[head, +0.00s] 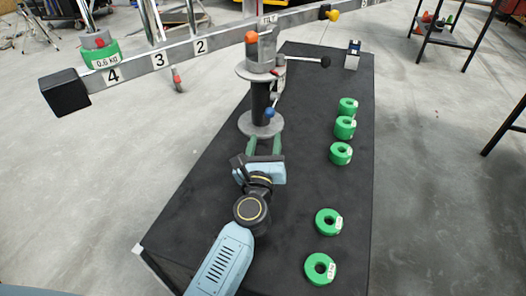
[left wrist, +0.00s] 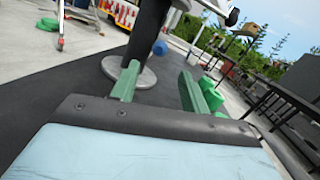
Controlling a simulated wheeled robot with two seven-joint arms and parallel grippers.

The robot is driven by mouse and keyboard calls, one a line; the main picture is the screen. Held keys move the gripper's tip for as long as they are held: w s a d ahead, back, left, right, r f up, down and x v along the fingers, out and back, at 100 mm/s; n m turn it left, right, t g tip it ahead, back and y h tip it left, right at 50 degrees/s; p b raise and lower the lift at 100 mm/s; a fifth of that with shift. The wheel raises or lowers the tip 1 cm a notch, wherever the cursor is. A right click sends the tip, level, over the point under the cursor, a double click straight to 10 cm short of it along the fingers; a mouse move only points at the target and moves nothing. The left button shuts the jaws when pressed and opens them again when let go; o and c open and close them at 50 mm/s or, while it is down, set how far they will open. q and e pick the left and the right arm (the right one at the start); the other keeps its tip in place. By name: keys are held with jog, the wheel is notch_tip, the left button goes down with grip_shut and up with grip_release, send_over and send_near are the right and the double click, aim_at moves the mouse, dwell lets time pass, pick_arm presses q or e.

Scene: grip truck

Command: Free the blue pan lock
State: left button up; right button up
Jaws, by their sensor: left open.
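The blue pan lock (head: 269,113) is a small blue knob low on the black column (head: 259,98), just above its round grey base (head: 247,125). In the left wrist view the blue knob (left wrist: 160,47) shows ahead between my fingers, at the right of the column. My left gripper (head: 265,140) is open and empty, with its green fingers pointing at the column base. The fingertips are near the base and short of the knob. My right gripper is not in view.
Several green ring weights (head: 326,222) lie along the right side of the black platform (head: 200,205). A long numbered beam (head: 220,40) crosses above the column. The head has an orange knob (head: 251,37) and a black-tipped handle (head: 325,62). The platform's left front is clear.

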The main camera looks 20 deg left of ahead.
pick_arm(q)
jog(key=shift+v, duration=1.75)
